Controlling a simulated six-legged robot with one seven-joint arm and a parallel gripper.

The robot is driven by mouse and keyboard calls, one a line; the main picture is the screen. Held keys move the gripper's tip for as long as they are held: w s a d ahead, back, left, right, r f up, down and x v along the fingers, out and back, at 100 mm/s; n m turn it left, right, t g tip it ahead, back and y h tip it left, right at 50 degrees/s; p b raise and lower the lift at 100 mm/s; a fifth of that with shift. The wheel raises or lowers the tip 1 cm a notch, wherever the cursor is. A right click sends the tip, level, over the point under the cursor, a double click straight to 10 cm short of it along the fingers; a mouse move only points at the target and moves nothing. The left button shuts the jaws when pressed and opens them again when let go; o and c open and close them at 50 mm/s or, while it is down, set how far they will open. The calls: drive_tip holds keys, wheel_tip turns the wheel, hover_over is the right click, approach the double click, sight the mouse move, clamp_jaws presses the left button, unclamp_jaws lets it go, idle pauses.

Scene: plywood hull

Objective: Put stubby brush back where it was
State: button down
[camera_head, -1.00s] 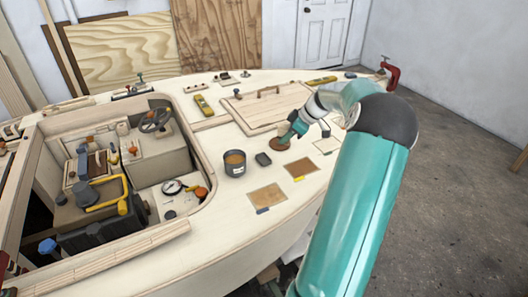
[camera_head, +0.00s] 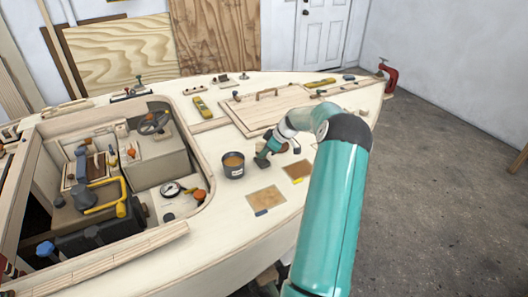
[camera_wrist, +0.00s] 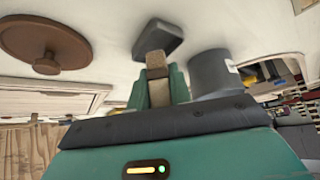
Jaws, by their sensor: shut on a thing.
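My gripper (camera_head: 266,155) is low over the deck, close to the right of the dark pot. In the wrist view my green fingers (camera_wrist: 158,85) are shut on a short tan piece (camera_wrist: 157,62), which I take to be the stubby brush.
The dark pot (camera_head: 233,168) with orange-brown contents stands beside my gripper, also close in the wrist view (camera_wrist: 210,75). A brown knobbed disc (camera_wrist: 45,45) lies on the other side. Tan sheets (camera_head: 266,198) lie nearer the deck edge. The open cockpit (camera_head: 150,185) is left.

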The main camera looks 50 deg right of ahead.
drive_tip(key=shift+f, duration=0.3)
drive_tip(key=shift+f, duration=0.25)
drive_tip(key=c, duration=1.3)
unclamp_jaws()
